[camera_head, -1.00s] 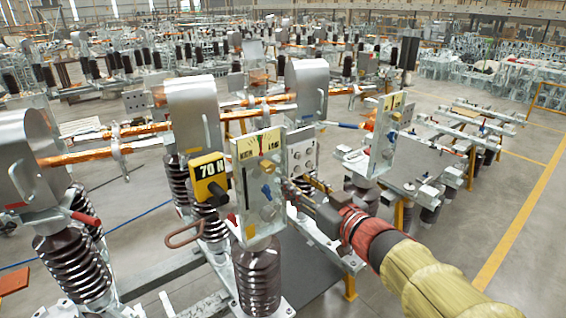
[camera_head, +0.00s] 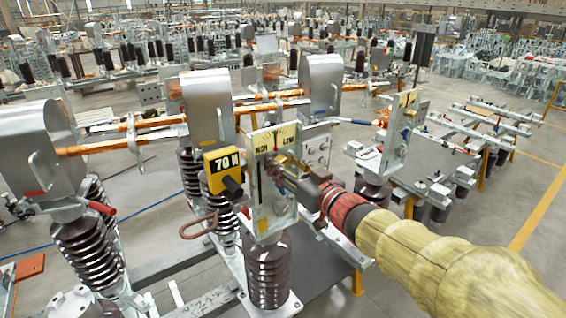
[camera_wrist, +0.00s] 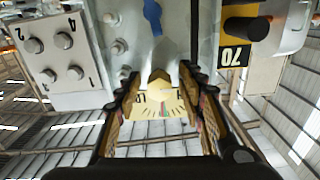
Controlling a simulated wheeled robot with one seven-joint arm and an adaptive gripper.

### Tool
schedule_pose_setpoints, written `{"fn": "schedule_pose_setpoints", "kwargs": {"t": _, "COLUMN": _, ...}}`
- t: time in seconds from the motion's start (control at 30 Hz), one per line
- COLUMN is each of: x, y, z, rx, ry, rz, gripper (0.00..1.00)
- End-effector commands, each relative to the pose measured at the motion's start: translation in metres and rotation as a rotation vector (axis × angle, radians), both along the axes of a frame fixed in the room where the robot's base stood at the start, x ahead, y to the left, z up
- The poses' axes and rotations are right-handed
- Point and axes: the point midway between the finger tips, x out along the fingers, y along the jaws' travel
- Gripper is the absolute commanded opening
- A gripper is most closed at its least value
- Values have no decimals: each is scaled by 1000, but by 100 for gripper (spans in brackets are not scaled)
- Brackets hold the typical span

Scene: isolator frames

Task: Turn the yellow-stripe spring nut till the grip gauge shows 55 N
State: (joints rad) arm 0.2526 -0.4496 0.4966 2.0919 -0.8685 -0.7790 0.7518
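The upright metal plate (camera_head: 262,205) carries a cream dial (camera_head: 273,139) with a coloured band, marked HIGH and LOW. The yellow gauge box (camera_head: 222,171) beside it reads 70 N; its label also shows in the wrist view (camera_wrist: 235,54). My gripper (camera_head: 283,168) is at the plate's upper right, just below the dial. In the wrist view my gripper's fingers (camera_wrist: 162,76) stand apart, with a small pale nut-like piece (camera_wrist: 159,83) between them, in front of the dial (camera_wrist: 163,108). Clear gaps show on both sides of it. I cannot make out a yellow stripe on it.
A grey box with numbered studs (camera_wrist: 57,50) is close beside my gripper. A blue lever (camera_wrist: 153,16) is on the plate. A second plate with a dial (camera_head: 395,135) stands to the right. Ribbed brown insulators (camera_head: 267,272) and copper bars (camera_head: 130,140) surround the plate.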

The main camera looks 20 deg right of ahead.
Motion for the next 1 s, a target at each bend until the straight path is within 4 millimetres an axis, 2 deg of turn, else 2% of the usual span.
{"fn": "schedule_pose_setpoints", "kwargs": {"t": 0.17, "x": 0, "y": 0, "z": 0, "rx": 0, "ry": 0, "rz": 0, "gripper": 39}}
{"fn": "schedule_pose_setpoints", "kwargs": {"t": 0.83, "x": 0, "y": 0, "z": 0, "rx": 0, "ry": 0, "rz": 0, "gripper": 1}}
{"fn": "schedule_pose_setpoints", "kwargs": {"t": 1.0, "x": 0, "y": 0, "z": 0, "rx": -1, "ry": -1, "rz": 0, "gripper": 0}}
